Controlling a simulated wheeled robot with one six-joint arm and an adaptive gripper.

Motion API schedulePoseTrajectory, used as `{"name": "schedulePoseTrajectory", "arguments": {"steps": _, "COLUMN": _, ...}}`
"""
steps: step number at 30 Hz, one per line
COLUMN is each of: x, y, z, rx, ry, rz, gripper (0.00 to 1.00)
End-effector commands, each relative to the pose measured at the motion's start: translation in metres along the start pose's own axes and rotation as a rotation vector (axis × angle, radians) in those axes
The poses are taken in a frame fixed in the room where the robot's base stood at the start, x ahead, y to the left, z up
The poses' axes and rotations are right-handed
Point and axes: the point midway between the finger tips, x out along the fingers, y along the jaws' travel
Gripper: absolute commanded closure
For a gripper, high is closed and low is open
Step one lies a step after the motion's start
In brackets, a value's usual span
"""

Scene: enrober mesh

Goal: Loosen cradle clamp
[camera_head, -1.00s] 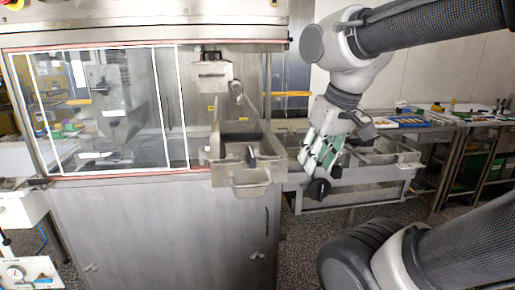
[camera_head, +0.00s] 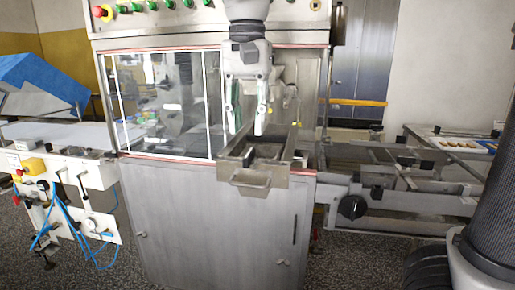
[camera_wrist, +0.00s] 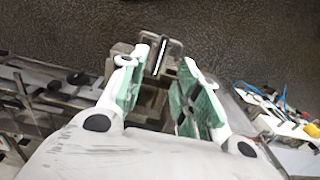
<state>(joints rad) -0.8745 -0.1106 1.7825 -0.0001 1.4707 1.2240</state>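The cradle (camera_head: 250,182) is a steel trough with a lipped tray, projecting from the front of the enrober cabinet. My gripper (camera_head: 246,131) is above it, pointing down, with its two fingers apart. In the wrist view, my gripper (camera_wrist: 154,63) is open, with green pads facing each other and nothing held between them. The trough and its tray (camera_wrist: 178,48) show beyond and between the fingers. A small dark upright part (camera_wrist: 160,55) with a pale edge shows there, possibly the clamp lever; I cannot tell if the fingers touch it. In the head view the clamp is not clearly visible.
The cabinet's glass window (camera_head: 165,100) is left of my gripper. A conveyor frame with a black knob (camera_head: 352,207) extends to the right. A control stand with blue hoses (camera_head: 72,215) is at the left. The speckled floor is clear in front.

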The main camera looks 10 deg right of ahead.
Motion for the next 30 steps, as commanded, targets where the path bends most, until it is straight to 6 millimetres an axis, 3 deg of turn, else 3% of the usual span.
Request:
{"name": "schedulePoseTrajectory", "arguments": {"steps": 9, "x": 0.051, "y": 0.001, "z": 0.000, "rx": -0.001, "ry": -0.001, "rz": 0.002, "gripper": 0.68}}
{"name": "schedulePoseTrajectory", "arguments": {"steps": 21, "x": 0.062, "y": 0.001, "z": -0.001, "rx": -0.001, "ry": 0.000, "rz": -0.001, "gripper": 0.68}}
{"name": "schedulePoseTrajectory", "arguments": {"steps": 26, "x": 0.062, "y": 0.001, "z": -0.001, "rx": -0.001, "ry": 0.000, "rz": -0.001, "gripper": 0.97}}
{"name": "schedulePoseTrajectory", "arguments": {"steps": 30, "x": 0.062, "y": 0.001, "z": -0.001, "rx": -0.001, "ry": 0.000, "rz": -0.001, "gripper": 1.00}}
